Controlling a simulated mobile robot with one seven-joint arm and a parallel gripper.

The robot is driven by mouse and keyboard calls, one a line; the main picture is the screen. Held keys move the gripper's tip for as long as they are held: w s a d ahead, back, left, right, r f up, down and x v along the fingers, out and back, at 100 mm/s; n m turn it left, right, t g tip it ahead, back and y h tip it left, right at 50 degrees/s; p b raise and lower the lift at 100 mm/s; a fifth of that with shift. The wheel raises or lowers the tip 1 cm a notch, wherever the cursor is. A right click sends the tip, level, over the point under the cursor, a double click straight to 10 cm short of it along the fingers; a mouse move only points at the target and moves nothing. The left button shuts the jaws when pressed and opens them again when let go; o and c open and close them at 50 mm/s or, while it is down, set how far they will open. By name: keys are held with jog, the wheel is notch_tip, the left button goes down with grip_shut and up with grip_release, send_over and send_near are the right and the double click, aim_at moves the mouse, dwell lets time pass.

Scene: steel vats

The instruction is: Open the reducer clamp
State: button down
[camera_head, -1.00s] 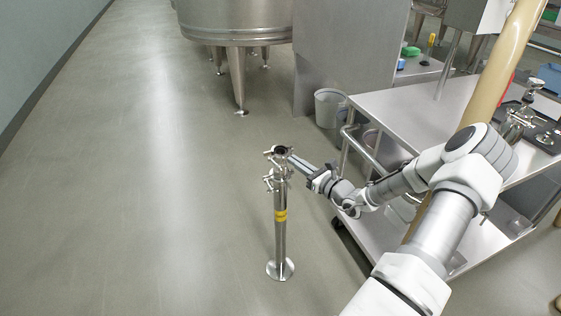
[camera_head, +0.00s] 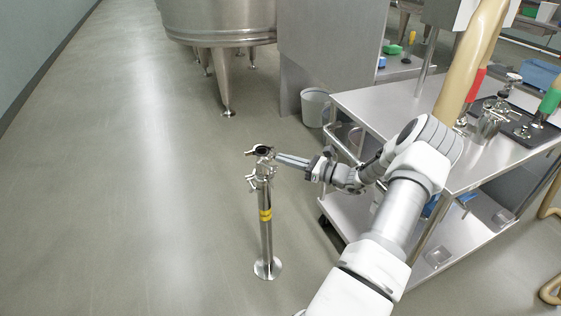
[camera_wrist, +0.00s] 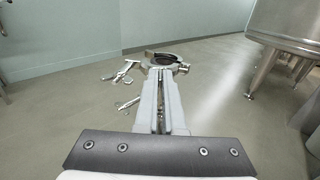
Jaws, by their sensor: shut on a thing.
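The reducer clamp (camera_head: 262,150) is a metal ring with a dark opening at the top of a steel post (camera_head: 266,235) with a yellow band. It also shows in the wrist view (camera_wrist: 182,67), where a bolt with a wing nut (camera_wrist: 124,71) sticks out to its left. A second wing nut (camera_wrist: 129,103) sits lower on the post. My gripper (camera_head: 281,159) reaches the clamp from the right. In the wrist view my gripper (camera_wrist: 160,72) has its long fingers close together, shut on the clamp's near side. The fingers hide the gripped part, and I cannot tell how far the ring is parted.
A steel cart (camera_head: 375,105) stands right of the post, with a dark tray (camera_head: 525,128) of fittings on top. A grey bin (camera_head: 314,107) and a large vat (camera_head: 218,22) stand behind. The floor left of the post is clear.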

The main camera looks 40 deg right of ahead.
jog(key=shift+d+f+n+g+y, duration=0.1)
jog(key=shift+d+n+g+y, duration=0.25)
jog(key=shift+y, duration=0.35)
jog(key=shift+n, duration=0.25)
jog(key=c, duration=1)
grip_release()
jog(key=s+d+r+p, duration=0.1)
jog(key=s+r, duration=0.2)
jog(key=s+d+r+p, duration=0.2)
jog(key=s+r, duration=0.2)
jog(key=s+d+r+p, duration=0.1)
jog(key=s+r, duration=0.3)
jog(key=shift+d+r+p, duration=0.1)
jog(key=shift+d+p, duration=0.05)
jog(key=shift+p, duration=0.2)
